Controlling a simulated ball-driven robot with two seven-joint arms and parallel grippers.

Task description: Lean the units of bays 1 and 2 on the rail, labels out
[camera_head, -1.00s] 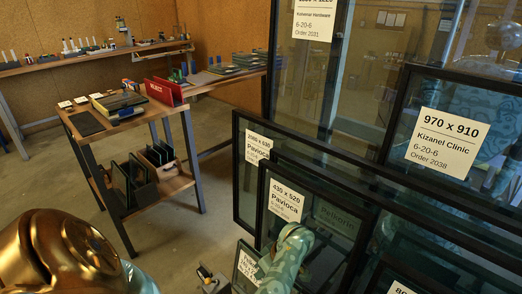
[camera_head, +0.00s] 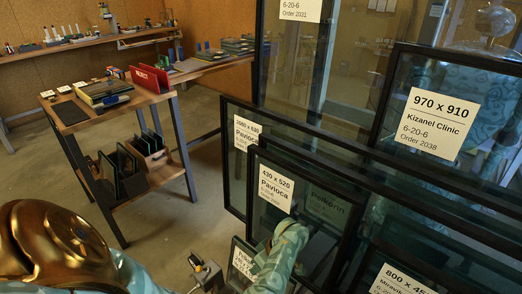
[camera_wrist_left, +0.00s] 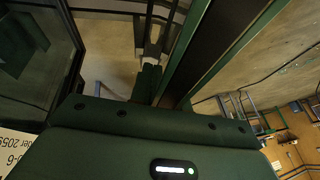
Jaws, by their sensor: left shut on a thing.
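Several dark-framed glass units stand at the right in the head view, labels facing me. The 970 x 910 Kizanel Clinic unit (camera_head: 435,122) is at the right. The 430 x 520 Pavloca unit (camera_head: 276,188) stands in front of another Pavloca unit (camera_head: 246,134). An 800-wide unit (camera_head: 398,280) is cut off at the bottom right. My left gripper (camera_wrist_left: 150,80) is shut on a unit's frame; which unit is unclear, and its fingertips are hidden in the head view.
A small table (camera_head: 75,112) with a red holder (camera_head: 150,78) and a lower shelf of dark panels stands at the left. A long bench (camera_head: 85,41) runs along the back wall. Bare floor (camera_head: 175,235) lies between table and units.

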